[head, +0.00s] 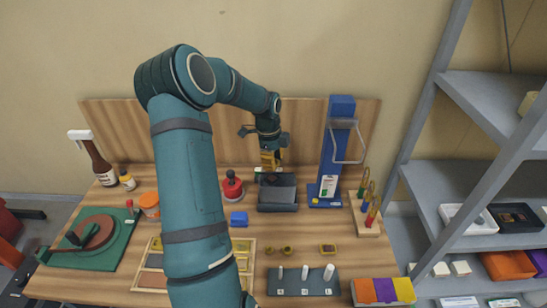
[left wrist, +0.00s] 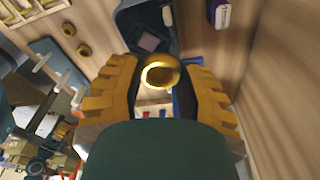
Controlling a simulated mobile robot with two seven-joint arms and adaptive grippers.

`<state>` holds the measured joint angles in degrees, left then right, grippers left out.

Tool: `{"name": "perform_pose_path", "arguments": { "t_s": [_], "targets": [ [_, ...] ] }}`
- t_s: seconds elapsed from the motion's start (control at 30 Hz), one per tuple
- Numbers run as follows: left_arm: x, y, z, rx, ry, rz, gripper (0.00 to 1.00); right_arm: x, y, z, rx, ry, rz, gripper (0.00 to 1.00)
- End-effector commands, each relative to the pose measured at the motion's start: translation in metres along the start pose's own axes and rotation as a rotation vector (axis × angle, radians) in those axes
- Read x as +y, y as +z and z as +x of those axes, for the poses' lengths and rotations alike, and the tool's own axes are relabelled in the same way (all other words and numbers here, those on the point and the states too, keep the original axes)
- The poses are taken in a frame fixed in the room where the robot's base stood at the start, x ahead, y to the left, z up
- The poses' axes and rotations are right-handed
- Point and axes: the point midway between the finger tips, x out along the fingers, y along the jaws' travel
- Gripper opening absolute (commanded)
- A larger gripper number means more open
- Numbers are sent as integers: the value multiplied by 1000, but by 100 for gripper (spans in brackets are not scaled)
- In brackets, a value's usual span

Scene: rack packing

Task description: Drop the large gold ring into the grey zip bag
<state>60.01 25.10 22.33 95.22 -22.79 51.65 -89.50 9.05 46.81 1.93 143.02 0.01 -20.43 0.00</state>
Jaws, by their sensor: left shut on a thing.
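My left gripper (head: 269,160) hangs over the back of the table, just behind and above the grey zip bag (head: 278,207), with its yellow fingers pointing down. In the left wrist view the fingers (left wrist: 160,80) are shut on the large gold ring (left wrist: 160,84), which sits between their tips. The grey bag (left wrist: 134,22) shows beyond the ring there, with its mouth open. The ring is above the bag and appears apart from it. In the head view the ring cannot be made out clearly. My right gripper is not in view.
Two small gold rings (head: 287,250) lie in front, behind a dark peg board (head: 303,290). A wooden panel (head: 310,125) stands behind.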

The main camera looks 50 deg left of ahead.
Motion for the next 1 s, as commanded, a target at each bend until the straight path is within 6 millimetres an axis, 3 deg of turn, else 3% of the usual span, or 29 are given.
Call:
{"name": "perform_pose_path", "arguments": {
  "t_s": [0.2,0.23,0.3,0.67,0.83,1.0],
  "targets": [
    [0,0,0,0,0,0,10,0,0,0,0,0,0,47],
    [0,0,0,0,0,0,47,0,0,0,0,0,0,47],
    [0,0,0,0,0,0,69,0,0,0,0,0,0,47],
    [0,0,-3,0,-2,0,69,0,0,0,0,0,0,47],
    [-1,0,-23,-2,-5,0,69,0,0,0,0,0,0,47],
    [-1,0,-58,-3,-6,1,69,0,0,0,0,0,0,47]
  ]
}}
